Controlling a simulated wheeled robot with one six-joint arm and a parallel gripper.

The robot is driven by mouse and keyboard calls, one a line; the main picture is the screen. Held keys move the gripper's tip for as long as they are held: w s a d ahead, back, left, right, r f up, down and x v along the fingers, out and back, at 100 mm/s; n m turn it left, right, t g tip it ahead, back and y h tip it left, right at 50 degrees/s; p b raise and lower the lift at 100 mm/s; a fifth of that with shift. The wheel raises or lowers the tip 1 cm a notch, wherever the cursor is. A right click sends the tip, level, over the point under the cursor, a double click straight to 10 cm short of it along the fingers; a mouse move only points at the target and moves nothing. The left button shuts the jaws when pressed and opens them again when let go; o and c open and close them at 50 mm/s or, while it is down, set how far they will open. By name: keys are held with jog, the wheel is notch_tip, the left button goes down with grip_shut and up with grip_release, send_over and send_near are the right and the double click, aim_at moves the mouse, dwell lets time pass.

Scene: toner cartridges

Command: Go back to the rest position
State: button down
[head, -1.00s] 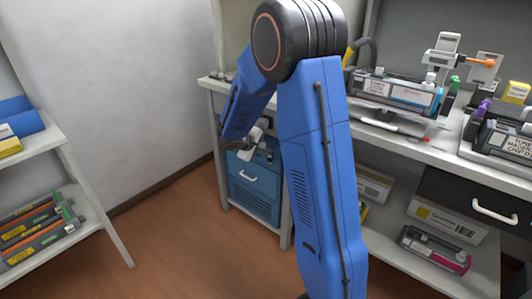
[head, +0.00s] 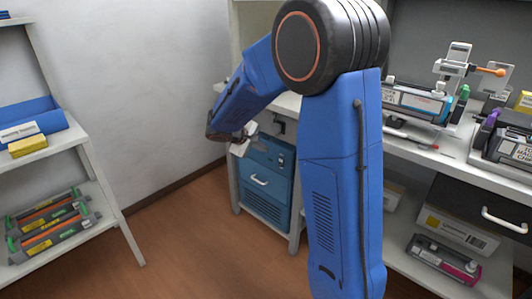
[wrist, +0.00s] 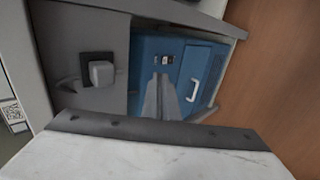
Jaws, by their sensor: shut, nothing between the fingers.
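My gripper (head: 246,143) is in the middle of the head view, at the end of my blue arm, in front of the workbench's left end and above the blue cabinet. In the wrist view its two grey fingers (wrist: 162,98) are together, with nothing held between them.
A blue drawer cabinet (head: 264,182) stands under the bench. Toner cartridges (head: 420,100) lie on the worktop at right. A white shelf (head: 128,235) at left holds a blue bin (head: 45,120) and several cartridges (head: 45,225). The wooden floor (head: 190,240) between is clear.

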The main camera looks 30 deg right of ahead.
jog(key=shift+a+r, duration=0.1)
jog(key=shift+r, duration=0.1)
dwell(0.4)
jog(key=s+a+r+m+y, duration=0.1)
jog(key=s+r+y, duration=0.15)
jog(key=s, duration=0.75)
jog(key=s+a+r+m+y, duration=0.15)
jog(key=s+r, duration=0.25)
jog(key=s, duration=0.7)
jog(key=s+a+y, duration=0.2)
jog(key=s+a, duration=0.2)
jog(key=s, duration=0.5)
jog(key=s+a+f+m+t+y, duration=0.1)
jog(key=s+a+y, duration=0.2)
jog(key=s, duration=0.6)
jog(key=a, duration=0.2)
jog(key=shift+a, duration=0.3)
jog(key=shift+m, duration=0.25)
